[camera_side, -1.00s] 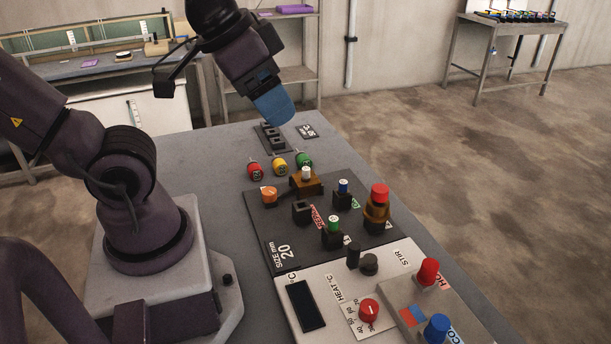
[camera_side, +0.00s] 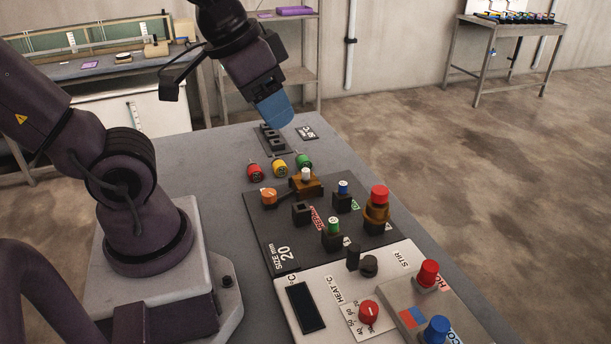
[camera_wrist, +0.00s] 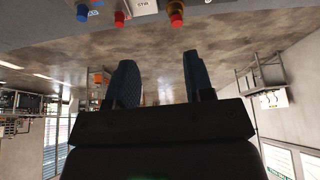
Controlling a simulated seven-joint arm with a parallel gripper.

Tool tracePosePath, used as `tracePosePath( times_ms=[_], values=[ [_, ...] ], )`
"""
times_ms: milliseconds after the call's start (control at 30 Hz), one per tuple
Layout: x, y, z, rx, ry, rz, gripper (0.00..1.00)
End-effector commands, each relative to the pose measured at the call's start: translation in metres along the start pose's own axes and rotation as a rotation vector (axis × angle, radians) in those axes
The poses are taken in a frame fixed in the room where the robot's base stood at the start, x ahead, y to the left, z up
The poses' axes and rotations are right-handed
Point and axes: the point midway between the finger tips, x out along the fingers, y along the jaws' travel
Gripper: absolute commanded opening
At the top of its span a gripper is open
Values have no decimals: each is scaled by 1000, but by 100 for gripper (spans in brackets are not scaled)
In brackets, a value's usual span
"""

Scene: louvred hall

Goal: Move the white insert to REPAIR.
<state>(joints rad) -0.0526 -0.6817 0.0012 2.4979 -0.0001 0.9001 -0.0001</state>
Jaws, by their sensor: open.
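The white-topped insert (camera_side: 306,174) stands upright in a brown block on the dark plate (camera_side: 262,230). An empty black square socket (camera_side: 302,210) stands in front of it, with a red label (camera_side: 318,218) beside it whose word I cannot fully read. Green-topped (camera_side: 333,226) and blue-topped (camera_side: 343,188) inserts stand in black sockets nearby. My gripper (camera_side: 274,110) is above the far end of the bench, behind and well above the white insert, touching nothing visible. The wrist view shows its two blue fingers apart and empty (camera_wrist: 158,78); the white insert cannot be made out there.
A brown bottle with a red cap (camera_side: 377,210) stands at the plate's right. Red, yellow and green round pieces (camera_side: 280,167) line the plate's far side. A dark slotted rack (camera_side: 270,138) lies below my gripper. A stirrer panel with knobs (camera_side: 340,290) is in front.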

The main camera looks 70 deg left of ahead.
Motion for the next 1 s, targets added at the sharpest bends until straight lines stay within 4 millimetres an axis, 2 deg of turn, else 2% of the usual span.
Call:
tracePosePath(
  times_ms=[167, 433, 700, 800, 867, 933, 1000],
  values=[
    [36, -31, -14, -143, -174, -39, 48],
    [107, -100, -39, -546, -360, -108, 48],
    [193, -180, -36, -1035, -455, -220, 48],
    [218, -202, -35, -1198, -451, -264, 48],
    [230, -212, -40, -1294, -427, -289, 48],
    [230, -219, -53, -1377, -375, -303, 48],
    [228, -221, -58, -1438, -347, -311, 48]
  ],
)
